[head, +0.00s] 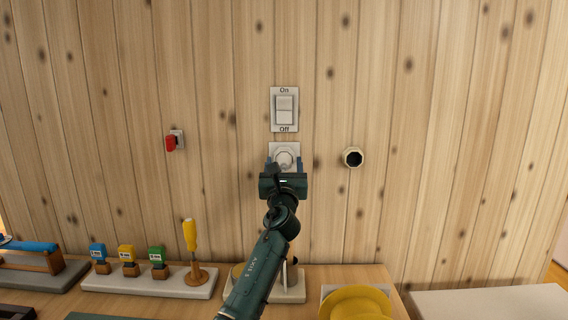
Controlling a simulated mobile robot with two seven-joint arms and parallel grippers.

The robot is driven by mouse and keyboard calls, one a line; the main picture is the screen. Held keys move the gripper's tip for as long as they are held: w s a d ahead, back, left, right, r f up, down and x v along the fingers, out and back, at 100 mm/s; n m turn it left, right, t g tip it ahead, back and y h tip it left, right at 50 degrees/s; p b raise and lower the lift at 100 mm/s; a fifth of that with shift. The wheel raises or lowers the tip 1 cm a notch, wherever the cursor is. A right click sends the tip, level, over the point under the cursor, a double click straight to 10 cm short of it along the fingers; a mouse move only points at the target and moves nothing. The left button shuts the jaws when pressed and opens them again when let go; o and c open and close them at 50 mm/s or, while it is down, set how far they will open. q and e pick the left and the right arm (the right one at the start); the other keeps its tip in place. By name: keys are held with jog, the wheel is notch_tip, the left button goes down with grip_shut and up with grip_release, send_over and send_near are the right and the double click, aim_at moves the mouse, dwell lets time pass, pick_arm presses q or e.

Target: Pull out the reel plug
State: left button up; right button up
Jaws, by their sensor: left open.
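A white wall plate (276,148) is fixed to the wood wall under the On/Off switch. A round white piece, perhaps the reel plug (285,158), sits on its front. My left gripper (284,163) is in front of the plate, open, with one finger on each side of the round piece. I cannot tell whether the fingers touch it. The gripper body hides the lower part of the plate. A yellow round thing, perhaps the reel (357,302), lies at the bottom. No cord is clearly visible. My right gripper is not in view.
The On/Off switch (284,109) is just above the gripper. A red-handled fitting (172,143) is on the wall at left, a dark-centred round fitting (353,157) at right. Blocks and a yellow-handled tool (190,235) stand on the bench. The wall between fittings is clear.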

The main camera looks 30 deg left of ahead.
pick_arm(q)
jog(key=shift+p, duration=0.3)
dwell(0.4)
jog(key=shift+c, duration=0.4)
jog(key=c, duration=1.1)
jog(key=o, duration=0.6)
jog(key=c, duration=0.5)
jog(key=shift+s+d, duration=0.1)
jog(key=shift+s, duration=0.1)
